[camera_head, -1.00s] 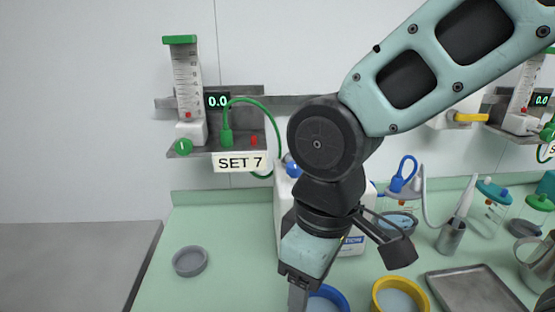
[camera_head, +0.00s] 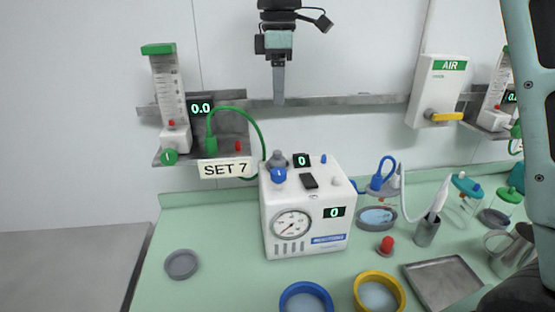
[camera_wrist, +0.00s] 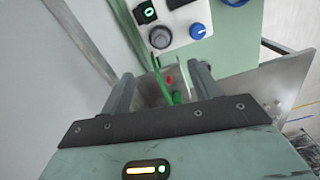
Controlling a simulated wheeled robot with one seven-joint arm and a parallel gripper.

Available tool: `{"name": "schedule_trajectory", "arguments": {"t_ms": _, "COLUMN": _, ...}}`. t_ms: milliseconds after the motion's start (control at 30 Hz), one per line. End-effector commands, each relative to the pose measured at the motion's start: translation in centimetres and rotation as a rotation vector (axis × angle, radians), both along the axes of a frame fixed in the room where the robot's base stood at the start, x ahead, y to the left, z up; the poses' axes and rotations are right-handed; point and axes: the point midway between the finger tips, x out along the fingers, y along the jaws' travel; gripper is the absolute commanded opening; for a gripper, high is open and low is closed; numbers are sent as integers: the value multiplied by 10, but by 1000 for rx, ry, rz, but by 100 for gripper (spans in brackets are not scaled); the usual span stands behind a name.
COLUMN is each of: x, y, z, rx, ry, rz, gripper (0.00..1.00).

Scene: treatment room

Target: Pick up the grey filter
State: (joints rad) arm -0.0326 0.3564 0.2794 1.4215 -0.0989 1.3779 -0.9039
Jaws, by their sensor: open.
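A grey, stepped round piece (camera_head: 277,158) sits on top of the white unit (camera_head: 304,215), beside a blue knob. It also shows in the wrist view (camera_wrist: 160,37). A shallow grey round dish (camera_head: 181,265) lies on the left of the counter. I cannot tell for certain which of these is the grey filter. My gripper (camera_head: 279,102) hangs high above the unit, fingers down, apart from everything. In the wrist view its two fingers (camera_wrist: 164,82) stand apart with nothing held between them.
A shelf with SET 7 (camera_head: 223,168) and a green tube (camera_head: 246,119) stand left of the unit. A metal rail (camera_head: 330,107) crosses the wall. A blue ring (camera_head: 306,297), yellow ring (camera_head: 380,292), red-topped piece (camera_head: 386,246) and metal tray (camera_head: 444,283) are on the counter. The left counter is mostly clear.

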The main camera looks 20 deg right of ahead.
Motion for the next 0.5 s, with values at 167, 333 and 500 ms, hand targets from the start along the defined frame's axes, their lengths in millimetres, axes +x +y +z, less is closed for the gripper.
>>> {"name": "schedule_trajectory", "arguments": {"t_ms": 167, "x": -1, "y": 0, "z": -37, "rx": -1, "ry": 6, "rz": 0, "gripper": 62}}
{"name": "schedule_trajectory", "arguments": {"t_ms": 333, "x": -2, "y": 0, "z": -72, "rx": -1, "ry": 6, "rz": 0, "gripper": 62}}
{"name": "schedule_trajectory", "arguments": {"t_ms": 500, "x": -1, "y": 0, "z": -98, "rx": 0, "ry": 2, "rz": -1, "gripper": 62}}
